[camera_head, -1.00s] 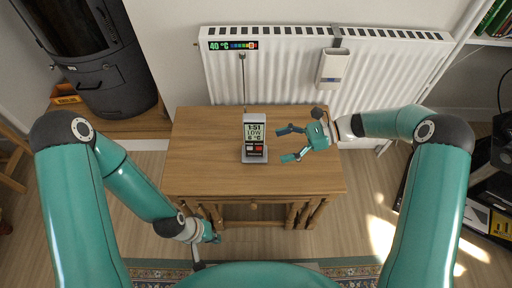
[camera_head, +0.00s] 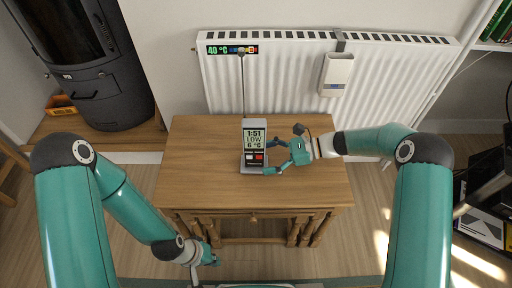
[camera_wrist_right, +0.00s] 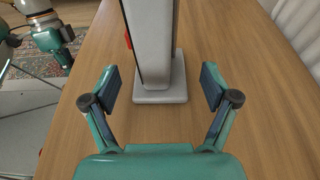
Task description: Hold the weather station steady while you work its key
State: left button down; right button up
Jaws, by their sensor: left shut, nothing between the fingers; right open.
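The weather station (camera_head: 255,146) stands upright on the wooden table, its display reading 1:51, LOW and 6 °C, with a red key and a dark key below. In the right wrist view its grey side and base (camera_wrist_right: 157,88) show, with a bit of red at the left edge. My right gripper (camera_head: 270,158) is open at the station's right side. In the wrist view its fingers lie to either side of the base, apart from it. My left gripper (camera_head: 214,262) is shut and empty, low in front of the table's left part.
The wooden table (camera_head: 305,195) is otherwise clear. A white radiator (camera_head: 290,85) stands behind it with a thermometer strip (camera_head: 232,50) and a white box (camera_head: 337,72). A dark stove (camera_head: 98,90) is at the left.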

jog(key=shift+x, duration=1.45)
jog(key=shift+c, duration=0.2)
jog(key=c, duration=1.4)
